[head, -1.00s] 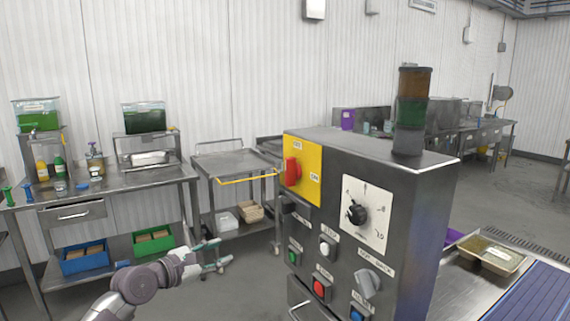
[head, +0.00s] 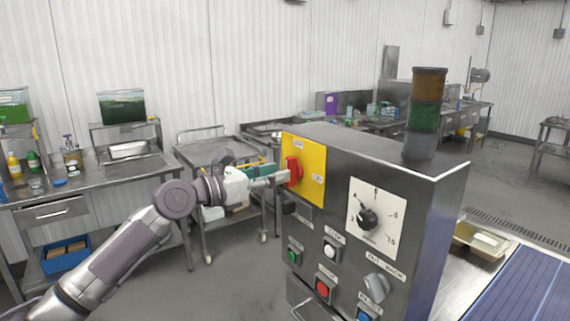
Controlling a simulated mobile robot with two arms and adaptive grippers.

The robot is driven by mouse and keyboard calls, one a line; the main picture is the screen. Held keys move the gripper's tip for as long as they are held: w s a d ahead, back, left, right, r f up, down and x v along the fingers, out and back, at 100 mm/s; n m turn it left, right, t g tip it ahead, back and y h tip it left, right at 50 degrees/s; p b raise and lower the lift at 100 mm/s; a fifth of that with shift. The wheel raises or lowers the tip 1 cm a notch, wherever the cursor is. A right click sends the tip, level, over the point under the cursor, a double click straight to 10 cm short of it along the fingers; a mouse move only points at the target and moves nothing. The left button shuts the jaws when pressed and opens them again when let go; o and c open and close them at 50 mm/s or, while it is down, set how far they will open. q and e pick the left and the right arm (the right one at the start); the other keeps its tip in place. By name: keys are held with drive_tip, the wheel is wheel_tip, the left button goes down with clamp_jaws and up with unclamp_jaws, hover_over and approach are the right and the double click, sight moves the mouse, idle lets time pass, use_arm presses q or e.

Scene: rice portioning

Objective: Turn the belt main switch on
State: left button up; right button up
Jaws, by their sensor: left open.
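The handle stands roughly upright. My left gripper (head: 283,176) is open, with its fingertips right at the handle from the left. I cannot tell whether the fingers touch the handle or reach around it. My right gripper is not in view.
A blue belt (head: 525,285) runs at the right. A steel cart (head: 200,152) stands behind my left arm.

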sight(291, 172)
use_arm(q)
drive_tip(key=shift+p+x, duration=0.3)
drive_tip(key=shift+x, duration=1.45)
drive_tip(key=shift+s, duration=0.1)
clamp_jaws()
